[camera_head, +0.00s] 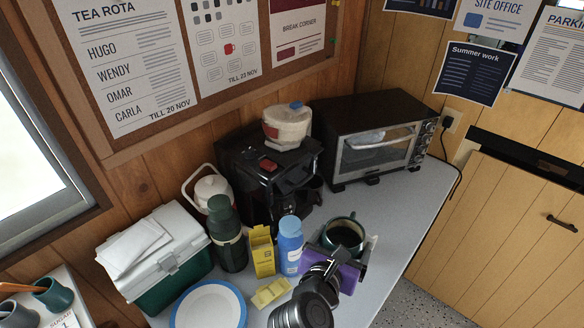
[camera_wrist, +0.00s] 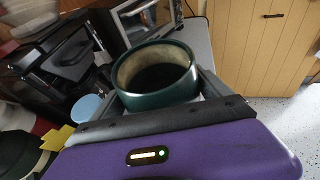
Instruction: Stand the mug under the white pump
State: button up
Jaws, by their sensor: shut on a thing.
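My gripper (camera_head: 346,252) is shut on a dark green mug (camera_head: 344,236) near the right edge of the grey counter. In the wrist view the mug (camera_wrist: 160,93) sits between the two fingers, with its mouth up, a pale inner wall and a dark inside. I cannot tell whether it holds liquid. A white-topped jug with a carrying handle (camera_head: 211,187), possibly the white pump, stands at the back left beside the black coffee machine (camera_head: 262,172). Its lower part is hidden behind a dark green flask (camera_head: 228,240).
A blue bottle (camera_head: 290,247) and yellow carton (camera_head: 262,252) stand left of the mug. A cool box (camera_head: 170,275), a blue-rimmed plate (camera_head: 208,308) and a toaster oven (camera_head: 375,130) are also on the counter (camera_head: 410,200). Bare counter lies in front of the oven.

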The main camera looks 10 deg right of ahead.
jog(key=s+f+n+t+y, duration=0.1)
jog(key=s+f+n+y, duration=0.1)
jog(key=f, duration=0.3)
jog(key=s+f+n+t+y, duration=0.1)
jog(key=s+f+n+y, duration=0.1)
jog(key=f+y, duration=0.1)
jog(key=s+f+n+y, duration=0.2)
jog(key=s+f+n, duration=0.1)
jog(key=f, duration=0.3)
jog(key=shift+a+f+t+y, duration=0.3)
jog(key=shift+f+t+y, duration=0.05)
jog(key=shift+t+y, duration=0.05)
jog(key=shift+s+d+f+n+y, duration=0.15)
jog(key=shift+s+d+n+y, duration=0.1)
jog(key=shift+s+n+y, duration=0.15)
